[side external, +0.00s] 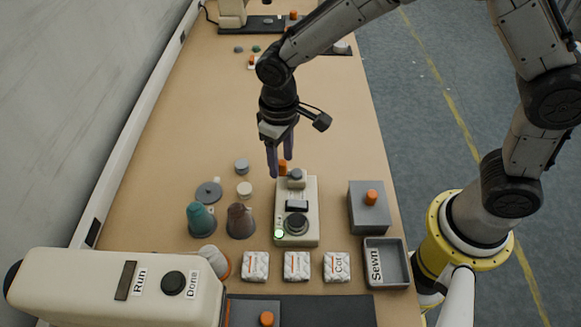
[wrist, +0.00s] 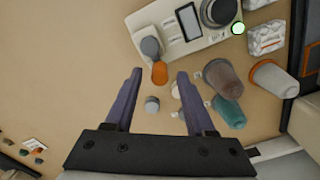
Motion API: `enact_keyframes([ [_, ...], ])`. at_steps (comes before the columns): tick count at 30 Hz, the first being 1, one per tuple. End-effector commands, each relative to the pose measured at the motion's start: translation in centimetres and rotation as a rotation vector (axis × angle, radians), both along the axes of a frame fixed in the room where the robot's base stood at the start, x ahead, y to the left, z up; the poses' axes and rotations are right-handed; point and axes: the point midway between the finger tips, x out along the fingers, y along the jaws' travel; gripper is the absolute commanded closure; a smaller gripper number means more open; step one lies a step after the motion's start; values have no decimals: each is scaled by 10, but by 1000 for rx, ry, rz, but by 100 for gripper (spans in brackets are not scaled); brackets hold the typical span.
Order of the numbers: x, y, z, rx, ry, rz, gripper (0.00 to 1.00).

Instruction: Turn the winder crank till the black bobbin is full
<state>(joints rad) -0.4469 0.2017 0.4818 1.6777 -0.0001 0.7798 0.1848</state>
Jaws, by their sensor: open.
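The cream winder (side external: 311,204) stands on the bench, with a dark window and a lit green lamp. A dark round part (side external: 296,225), seemingly the black bobbin, sits at its near end; it also shows in the wrist view (wrist: 219,11). How full it is cannot be told. The crank has a grey hub (wrist: 150,46) and an orange handle (wrist: 159,73) at the far end. My gripper (side external: 280,166) is open and points down at the handle. In the wrist view the handle appears between the two fingertips, with gaps on both sides; no contact shows.
Teal (side external: 200,219) and brown (side external: 240,221) cones and small grey discs stand left of the winder. White wrapped packs (side external: 297,266) lie in front. A grey box with an orange knob (side external: 371,197) and the Sewn tray (side external: 397,277) stand right.

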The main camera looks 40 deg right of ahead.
Motion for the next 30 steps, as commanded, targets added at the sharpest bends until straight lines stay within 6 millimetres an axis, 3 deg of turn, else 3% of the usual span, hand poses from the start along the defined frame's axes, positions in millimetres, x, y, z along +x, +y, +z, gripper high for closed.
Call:
enact_keyframes([
  [21,0,0,51,0,-1,0,45],
  [30,0,0,55,0,0,0,45],
])
